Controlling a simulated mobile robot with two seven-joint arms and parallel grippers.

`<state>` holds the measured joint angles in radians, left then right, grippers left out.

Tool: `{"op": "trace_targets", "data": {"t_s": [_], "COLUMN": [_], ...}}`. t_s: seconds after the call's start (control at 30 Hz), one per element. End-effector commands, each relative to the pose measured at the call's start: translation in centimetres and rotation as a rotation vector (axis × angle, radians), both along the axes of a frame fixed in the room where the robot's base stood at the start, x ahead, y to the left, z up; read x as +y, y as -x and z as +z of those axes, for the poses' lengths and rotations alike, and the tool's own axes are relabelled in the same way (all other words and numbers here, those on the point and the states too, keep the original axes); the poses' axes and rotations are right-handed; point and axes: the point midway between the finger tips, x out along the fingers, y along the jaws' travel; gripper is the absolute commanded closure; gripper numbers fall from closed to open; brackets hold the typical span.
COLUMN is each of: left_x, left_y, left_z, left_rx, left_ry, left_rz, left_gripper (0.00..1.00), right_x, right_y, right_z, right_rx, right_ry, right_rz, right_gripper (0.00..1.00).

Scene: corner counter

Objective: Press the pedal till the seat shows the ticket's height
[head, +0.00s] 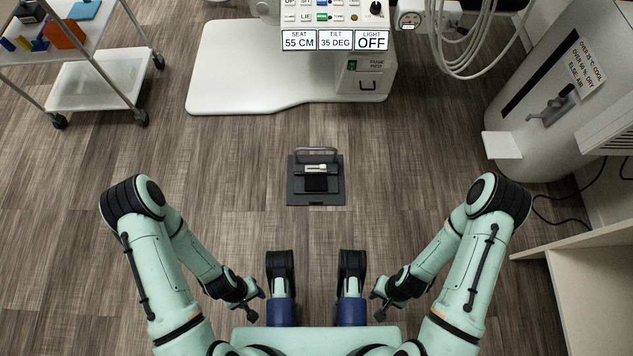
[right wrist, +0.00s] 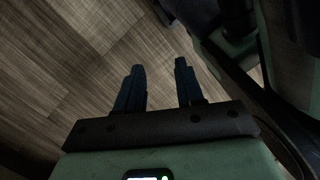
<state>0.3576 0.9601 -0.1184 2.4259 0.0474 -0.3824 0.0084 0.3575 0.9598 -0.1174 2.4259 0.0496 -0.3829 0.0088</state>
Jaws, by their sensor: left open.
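The pedal (head: 317,183) is a black pad on a dark floor plate, with a grey bar across its far side and a small light label. It lies on the floor ahead of my base. The seat display (head: 298,40) on the white console reads "SEAT 55 CM". I cannot make out a ticket with a height. My left gripper (head: 257,304) is open and empty, low and nearer to me than the pedal, to its left. My right gripper (head: 378,304) is on the other side. In the right wrist view its fingers (right wrist: 157,85) are apart with nothing between them.
Other displays read "TILT 35 DEG" (head: 335,40) and "LIGHT OFF" (head: 372,40). A white base (head: 250,75) stands beyond the pedal. A trolley (head: 95,85) is at the far left, a grey machine with a sign (head: 588,68) at the right. The floor around the pedal is clear.

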Motion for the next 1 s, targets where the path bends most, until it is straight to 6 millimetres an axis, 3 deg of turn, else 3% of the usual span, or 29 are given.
{"op": "trace_targets", "data": {"t_s": [0.03, 0.1, 1.0], "left_x": [-0.01, -0.02, -0.02], "left_y": [-0.03, -0.03, -0.05], "left_z": [0.0, 0.0, 0.0], "left_rx": [0.0, 0.0, -0.001], "left_ry": [0.0, 0.0, -0.001], "left_rz": [0.0, 0.0, 0.001], "left_gripper": [0.47, 0.47, 0.47], "right_x": [0.0, 0.01, 0.0], "right_y": [-0.01, -0.01, -0.02], "right_z": [-0.01, -0.01, -0.01], "right_rx": [0.0, 0.0, 0.0], "right_ry": [0.0, 0.0, 0.0], "right_rz": [0.001, 0.001, 0.001], "right_gripper": [0.81, 1.0, 1.0]}}
